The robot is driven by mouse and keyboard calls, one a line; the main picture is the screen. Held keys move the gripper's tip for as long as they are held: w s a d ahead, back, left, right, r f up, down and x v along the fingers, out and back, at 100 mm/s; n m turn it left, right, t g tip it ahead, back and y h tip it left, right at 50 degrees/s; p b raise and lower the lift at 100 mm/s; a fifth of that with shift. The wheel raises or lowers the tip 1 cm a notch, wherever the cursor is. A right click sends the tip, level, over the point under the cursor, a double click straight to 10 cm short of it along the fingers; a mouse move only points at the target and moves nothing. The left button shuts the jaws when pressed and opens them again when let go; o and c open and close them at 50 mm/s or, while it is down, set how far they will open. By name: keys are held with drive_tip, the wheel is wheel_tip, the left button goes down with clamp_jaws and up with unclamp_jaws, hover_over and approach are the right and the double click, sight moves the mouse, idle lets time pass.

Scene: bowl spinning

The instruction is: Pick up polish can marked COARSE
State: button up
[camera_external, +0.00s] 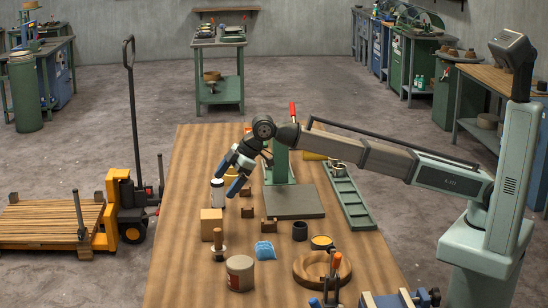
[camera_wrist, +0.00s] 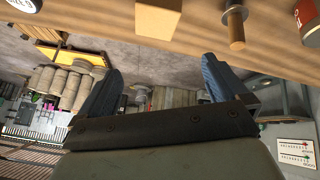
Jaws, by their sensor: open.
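No can shows a readable COARSE mark. A white can with a dark top (camera_external: 217,193) stands upright near the table's left edge. A cream can with a red label (camera_external: 240,273) stands at the front left; a can with an orange-red label (camera_wrist: 310,14) is cut off at the wrist view's upper right. A white can with black lettering (camera_wrist: 24,5) is cut off at the upper left there. My gripper (camera_external: 225,186) is beside the white can, with blue fingers apart. In the wrist view my gripper (camera_wrist: 160,63) is open with nothing between its fingers.
A wooden block (camera_external: 211,224) and an upright wooden-handled tool (camera_external: 218,246) stand between the two cans. A blue cloth (camera_external: 265,250), a dark cup (camera_external: 300,231) and a wooden ring (camera_external: 322,268) lie to the right. A green stand (camera_external: 282,165) rises behind my gripper.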

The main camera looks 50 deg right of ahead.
sight(241, 262)
drive_tip(key=s+a+f+n+g, duration=0.1)
drive_tip(key=s+a+g, duration=0.1)
drive_tip(key=s+a, duration=0.65)
drive_tip(key=s+a+f+n+g, duration=0.15)
drive_tip(key=s+a, duration=0.25)
drive_tip(key=s, duration=0.9)
drive_tip(key=shift+g, duration=0.35)
drive_tip(key=x, duration=0.8)
drive_tip(key=shift+s+d+f, duration=0.15)
drive_tip(key=shift+f, duration=0.25)
drive_tip(key=shift+w+x, duration=0.15)
drive_tip(key=shift+x, duration=1.2)
drive_tip(key=shift+w+x, duration=0.15)
drive_tip(key=shift+x, duration=1.15)
drive_tip(key=shift+c, duration=0.5)
drive_tip(key=shift+r, duration=0.1)
drive_tip(key=c, duration=0.9)
drive_tip(key=shift+c, duration=0.2)
